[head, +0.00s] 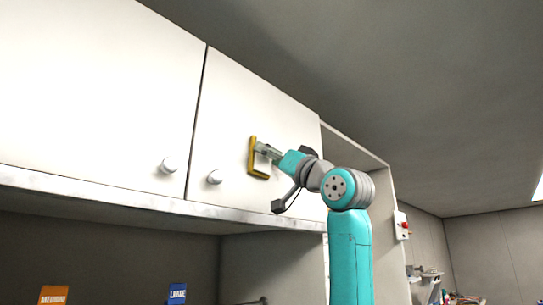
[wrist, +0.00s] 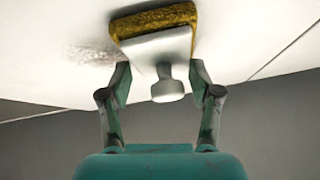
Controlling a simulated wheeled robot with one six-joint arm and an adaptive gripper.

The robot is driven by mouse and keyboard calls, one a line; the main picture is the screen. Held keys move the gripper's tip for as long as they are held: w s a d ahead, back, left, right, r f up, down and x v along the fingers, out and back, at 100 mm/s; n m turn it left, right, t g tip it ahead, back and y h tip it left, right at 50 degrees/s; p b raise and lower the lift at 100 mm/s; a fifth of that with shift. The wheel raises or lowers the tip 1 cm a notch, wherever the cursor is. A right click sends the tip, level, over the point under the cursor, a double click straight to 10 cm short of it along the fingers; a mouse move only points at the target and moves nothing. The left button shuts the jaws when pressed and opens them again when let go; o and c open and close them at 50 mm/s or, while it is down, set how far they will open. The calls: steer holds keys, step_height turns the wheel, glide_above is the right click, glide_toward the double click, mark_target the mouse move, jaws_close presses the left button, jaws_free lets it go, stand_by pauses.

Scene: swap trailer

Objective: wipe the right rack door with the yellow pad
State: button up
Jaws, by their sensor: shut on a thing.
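The right rack door (head: 290,130) is a white overhead panel with a round knob (head: 214,177) near its lower left corner. The yellow pad (head: 252,150) is upright against the door's middle in the head view; I cannot tell whether its whole face touches. In the wrist view the pad (wrist: 155,20) has a pale backing with a knob-like handle. My gripper (head: 270,153) is shut on the pad's pale back part, its fingers on either side of it in the wrist view (wrist: 162,82). A brownish-grey smudge (wrist: 92,53) shows on the door left of the pad.
The left rack door (head: 90,80) is shut, with its own knob (head: 168,165). A pale ledge (head: 110,192) runs below both doors. The grey ceiling (head: 400,80) is close above. Orange (head: 54,295) and blue (head: 177,293) labels show low at left.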

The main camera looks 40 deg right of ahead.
steer(key=d, duration=1)
steer(key=shift+w+d, duration=0.25)
stand_by(0.7)
steer(key=shift+s+a, duration=0.15)
steer(key=shift+a, duration=2.55)
steer(key=shift+s+a, duration=0.1)
steer(key=shift+a, duration=2.55)
steer(key=shift+d, duration=0.15)
steer(key=d, duration=1)
steer(key=shift+w+d, duration=0.2)
